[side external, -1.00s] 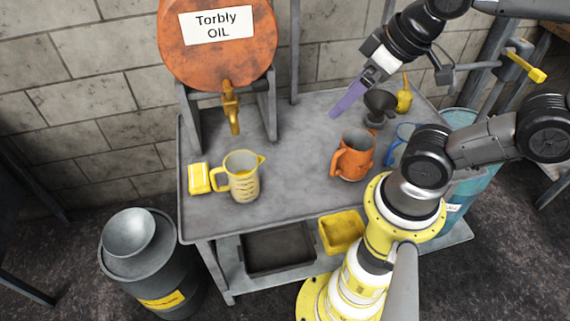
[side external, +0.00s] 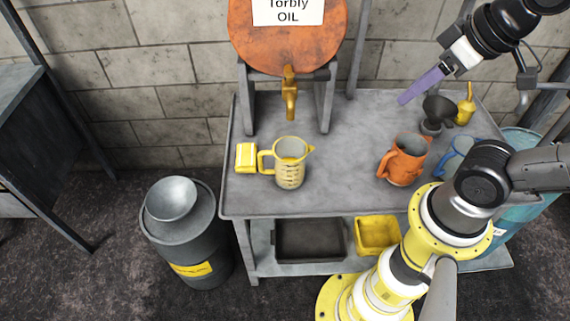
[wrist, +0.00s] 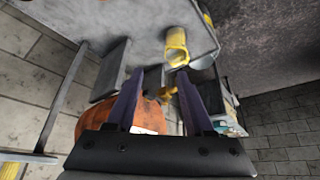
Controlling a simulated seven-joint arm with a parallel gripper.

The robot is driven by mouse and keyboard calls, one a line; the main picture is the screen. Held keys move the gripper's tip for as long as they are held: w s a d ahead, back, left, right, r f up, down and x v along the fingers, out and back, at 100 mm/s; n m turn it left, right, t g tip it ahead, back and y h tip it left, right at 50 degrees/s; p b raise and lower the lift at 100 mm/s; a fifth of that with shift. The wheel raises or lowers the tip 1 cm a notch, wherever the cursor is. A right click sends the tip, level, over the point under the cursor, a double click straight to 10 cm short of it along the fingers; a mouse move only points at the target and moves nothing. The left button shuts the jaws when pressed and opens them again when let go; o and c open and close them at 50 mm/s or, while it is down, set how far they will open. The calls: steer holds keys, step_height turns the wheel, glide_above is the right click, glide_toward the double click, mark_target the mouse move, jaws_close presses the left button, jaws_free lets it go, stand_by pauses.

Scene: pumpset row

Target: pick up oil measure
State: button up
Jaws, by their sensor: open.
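The oil measure looks to be the clear jug with a yellow rim, yellow handle and dark scale marks (side external: 290,173). It stands upright on the grey bench (side external: 330,190), in front of the drum's tap. In the wrist view a yellow jug (wrist: 176,45), apparently the same one, shows near the top, beyond the fingertips. My gripper (side external: 404,101) has purple fingers. It is raised above the bench, right of the jug and clear of it. In the wrist view the two fingers of my gripper (wrist: 163,78) stand apart with nothing between them.
An orange oil drum (side external: 285,40) with a brass tap (side external: 290,92) stands behind the jug. A yellow block (side external: 246,158) is close left of it. An orange jug (side external: 405,162), blue jug (side external: 456,158), dark funnel (side external: 438,110) and yellow oil can (side external: 466,105) stand to the right.

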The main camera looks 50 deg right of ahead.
steer(key=w+d+n+g+h, duration=0.35)
steer(key=w+n+h, duration=0.45)
steer(key=n, duration=1.4)
steer(key=w+a+r+n+t+h, duration=0.1)
steer(key=w+a+n+t, duration=0.5)
steer(key=a+n, duration=0.45)
steer(key=w+a+r+n+t+h, duration=0.15)
steer(key=w+a+n+t, duration=0.5)
steer(key=n, duration=0.75)
glide_toward(267, 151)
steer(key=x, duration=0.3)
steer(key=shift+n+y, duration=0.25)
steer(key=shift+n, duration=0.1)
steer(key=x, duration=0.7)
steer(key=shift+d+f, duration=0.15)
steer(key=shift+f, duration=0.1)
